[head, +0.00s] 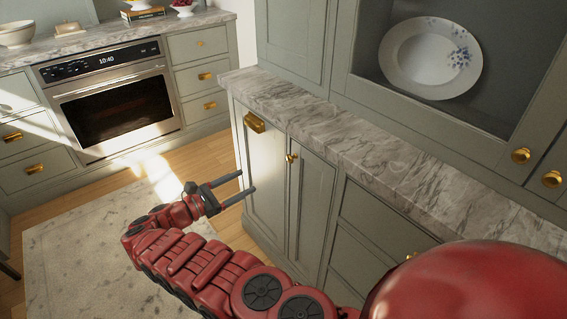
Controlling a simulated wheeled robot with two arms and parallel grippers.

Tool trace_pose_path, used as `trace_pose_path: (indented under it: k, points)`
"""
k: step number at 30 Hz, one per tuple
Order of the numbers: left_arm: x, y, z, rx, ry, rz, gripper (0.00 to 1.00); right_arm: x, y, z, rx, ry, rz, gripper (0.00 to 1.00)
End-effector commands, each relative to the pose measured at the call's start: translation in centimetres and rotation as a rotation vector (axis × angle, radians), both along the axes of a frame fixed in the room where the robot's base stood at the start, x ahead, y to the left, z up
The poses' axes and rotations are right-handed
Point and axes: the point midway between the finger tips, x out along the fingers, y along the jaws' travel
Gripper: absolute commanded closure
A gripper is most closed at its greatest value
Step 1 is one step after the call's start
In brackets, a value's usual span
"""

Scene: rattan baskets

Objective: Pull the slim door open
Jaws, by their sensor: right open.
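Two narrow grey-green cabinet doors stand side by side under the marble counter. The left door (265,172) has a brass cup pull (254,122) at its top; the right door (312,205) has a brass knob (291,158) at its upper left. I cannot tell which is the slim door; both look shut. My right gripper (246,181) is open and empty, its two dark fingers pointing right, in front of the left door and below the cup pull in the picture. I cannot tell whether the fingertips touch the door. My left gripper is out of view.
The marble counter (345,140) overhangs the doors. Drawers (375,225) are to their right. An oven (115,105) and more drawers line the far wall. A pale rug (80,235) lies on the wood floor, with free room left of the doors. A plate (425,60) stands in the upper cabinet.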

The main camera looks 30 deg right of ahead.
Motion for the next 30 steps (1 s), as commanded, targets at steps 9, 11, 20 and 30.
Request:
trace_pose_path:
  k: [9, 11, 20, 30]
  points:
    - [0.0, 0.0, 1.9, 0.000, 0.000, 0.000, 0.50, 0.4, -7.5, 0.1, 0.003, 0.003, -0.002, 0.31]
    - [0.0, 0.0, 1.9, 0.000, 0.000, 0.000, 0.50, 0.6, -8.9, 0.0, 0.005, 0.001, -0.001, 0.31]
    - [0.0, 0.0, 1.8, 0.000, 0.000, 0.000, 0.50, 1.2, -14.2, -0.2, 0.008, -0.002, 0.003, 0.31]
    - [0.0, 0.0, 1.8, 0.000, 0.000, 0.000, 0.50, 1.3, -15.6, -0.1, 0.006, -0.003, 0.003, 0.31]
